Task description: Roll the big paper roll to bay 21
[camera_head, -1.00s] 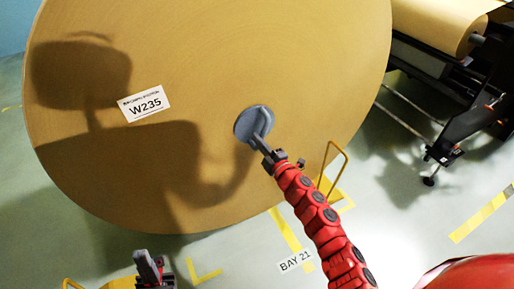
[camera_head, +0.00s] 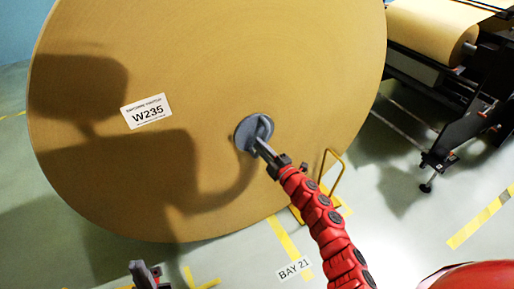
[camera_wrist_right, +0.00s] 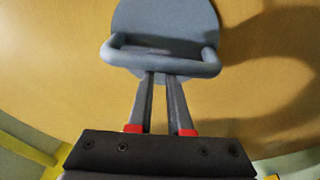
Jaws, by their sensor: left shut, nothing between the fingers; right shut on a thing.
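The big paper roll (camera_head: 290,60) stands on its edge, its flat brown end facing me, with a white label (camera_head: 147,111) reading W235. A grey round plug with a bar handle (camera_head: 245,137) sits at the middle of that end. My right gripper (camera_head: 262,148) is shut on the plug's handle; the right wrist view shows the fingers (camera_wrist_right: 161,85) on the grey bar (camera_wrist_right: 165,66). My left gripper (camera_head: 144,272) is shut and empty, low at the bottom edge, apart from the roll. The BAY 21 floor sign (camera_head: 294,268) lies right of the roll's bottom, beside yellow floor marks (camera_head: 284,238).
A yellow tube frame (camera_head: 333,172) stands at the roll's lower right, close to its edge. A dark machine (camera_head: 455,125) with another paper roll (camera_head: 430,32) is at the upper right. A yellow line (camera_head: 480,216) marks the floor at right. Open floor lies between.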

